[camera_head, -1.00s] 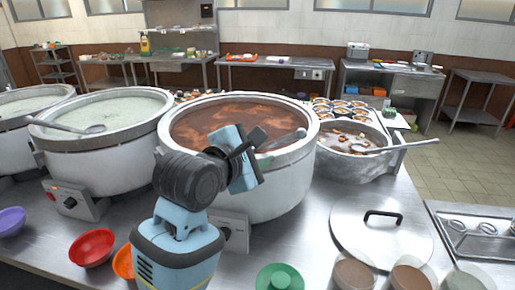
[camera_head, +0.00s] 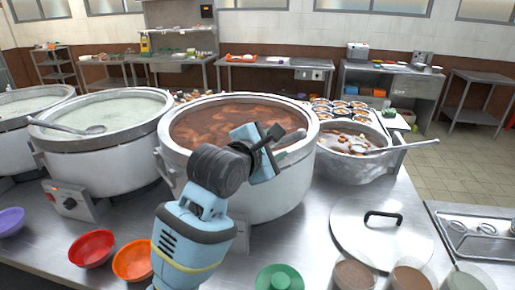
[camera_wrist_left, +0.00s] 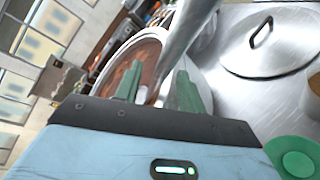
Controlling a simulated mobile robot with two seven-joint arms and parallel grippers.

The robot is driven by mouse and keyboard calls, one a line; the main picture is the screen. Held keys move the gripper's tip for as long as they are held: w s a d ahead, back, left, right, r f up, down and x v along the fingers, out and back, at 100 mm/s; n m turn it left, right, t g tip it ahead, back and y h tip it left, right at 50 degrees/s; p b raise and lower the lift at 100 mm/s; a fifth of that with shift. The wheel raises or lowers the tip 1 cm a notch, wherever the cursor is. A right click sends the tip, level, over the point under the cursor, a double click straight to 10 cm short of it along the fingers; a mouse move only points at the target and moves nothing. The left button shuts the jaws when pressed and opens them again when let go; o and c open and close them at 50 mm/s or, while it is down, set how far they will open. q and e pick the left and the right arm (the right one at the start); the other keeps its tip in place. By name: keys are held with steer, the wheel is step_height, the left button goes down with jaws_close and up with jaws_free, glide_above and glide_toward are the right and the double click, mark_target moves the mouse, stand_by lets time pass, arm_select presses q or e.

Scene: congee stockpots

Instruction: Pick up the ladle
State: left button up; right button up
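A grey metal ladle (camera_head: 292,147) lies at the right rim of the large pot of brown congee (camera_head: 225,122); its other end is hidden by my gripper or the pot. My left gripper (camera_head: 271,138) is over the right part of this pot, right at the ladle. In the left wrist view, the ladle's handle (camera_wrist_left: 188,28) runs down between the two green fingers of my left gripper (camera_wrist_left: 160,92). The fingers are apart, with a gap visible beside the handle. Whether either finger touches it I cannot tell. My right gripper is not in view.
Another ladle (camera_head: 70,127) rests in the white congee pot (camera_head: 105,150), and one (camera_head: 410,146) in the right-hand pot (camera_head: 355,165). A lid (camera_head: 365,240), red bowl (camera_head: 91,249), orange bowl (camera_head: 133,261) and green dish (camera_head: 280,278) lie on the counter.

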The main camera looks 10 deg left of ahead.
arm_select(q)
steer(key=shift+x, duration=0.8)
jaws_close()
stand_by(0.9)
